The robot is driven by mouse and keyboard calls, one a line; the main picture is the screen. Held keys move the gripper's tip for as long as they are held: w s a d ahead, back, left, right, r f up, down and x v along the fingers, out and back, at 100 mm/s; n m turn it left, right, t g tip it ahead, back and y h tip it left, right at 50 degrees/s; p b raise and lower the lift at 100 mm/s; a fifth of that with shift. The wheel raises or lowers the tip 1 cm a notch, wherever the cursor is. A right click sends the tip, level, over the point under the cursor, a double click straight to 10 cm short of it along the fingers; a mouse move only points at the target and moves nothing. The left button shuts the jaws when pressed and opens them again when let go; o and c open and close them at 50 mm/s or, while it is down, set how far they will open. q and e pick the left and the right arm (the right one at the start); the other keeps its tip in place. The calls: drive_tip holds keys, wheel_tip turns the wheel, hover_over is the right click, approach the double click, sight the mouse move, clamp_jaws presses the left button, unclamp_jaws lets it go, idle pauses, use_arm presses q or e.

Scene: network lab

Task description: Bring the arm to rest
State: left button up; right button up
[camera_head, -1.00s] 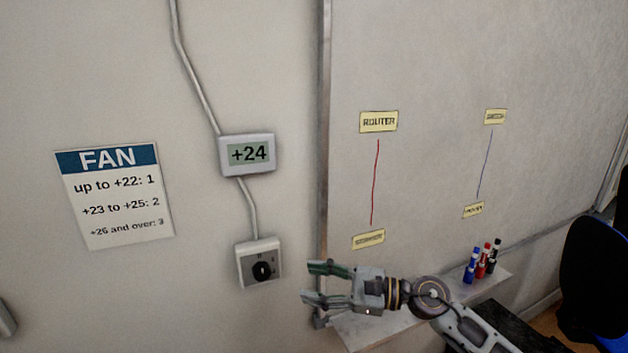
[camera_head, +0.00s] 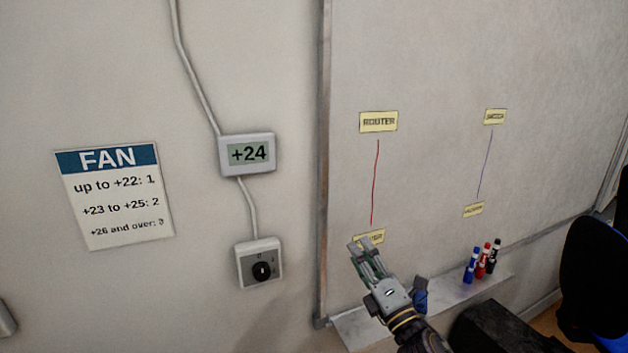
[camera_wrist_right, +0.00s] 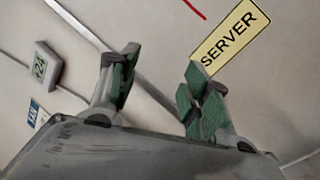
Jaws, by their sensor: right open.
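My right gripper (camera_head: 366,247) is in front of the lower left part of the whiteboard in the head view, its fingers pointing up and a little left. It partly covers the lower yellow label (camera_head: 374,236). In the right wrist view the two green-padded fingers (camera_wrist_right: 158,92) stand apart with nothing between them, and the label reads SERVER (camera_wrist_right: 230,41). The gripper is open and empty. My left gripper is in neither view.
A rotary switch (camera_head: 260,264) sits on the wall under the +24 display (camera_head: 247,154), left of my gripper. A FAN sign (camera_head: 115,196) hangs further left. Several markers (camera_head: 482,262) stand on the whiteboard ledge (camera_head: 455,297). A blue chair (camera_head: 597,280) is at right.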

drive_tip(key=s+d+f+m+g+h, duration=0.3)
drive_tip(key=d+f+m+h, duration=0.2)
drive_tip(key=f+m, duration=0.35)
drive_tip(key=s+d+f+m+g+h, duration=0.3)
drive_tip(key=d+f+m+g+h, duration=0.15)
drive_tip(key=f+m, duration=0.45)
drive_tip(key=s+d+f+m+g+y, duration=0.1)
drive_tip(key=s+f+m+g, duration=0.35)
drive_tip(key=s+f, duration=0.4)
drive_tip(key=s+d+f+m+g+y, duration=0.1)
drive_tip(key=s+f+m+g, duration=0.35)
drive_tip(key=s, duration=0.65)
wheel_tip(320, 180, down, 34)
drive_tip(key=s+n+g, duration=0.1)
drive_tip(key=s+n, duration=0.1)
drive_tip(key=s, duration=0.1)
drive_tip(key=s+d+f, duration=0.1)
drive_tip(key=s+f, duration=0.9)
drive_tip(key=s, duration=0.1)
drive_tip(key=s+d+f+g, duration=0.1)
drive_tip(key=s+d+f, duration=0.1)
drive_tip(key=s+f, duration=0.7)
drive_tip(key=shift+s+d+f, duration=0.3)
drive_tip(key=shift+s+f, duration=0.1)
drive_tip(key=shift+s, duration=0.6)
drive_tip(key=shift+g+h, duration=0.25)
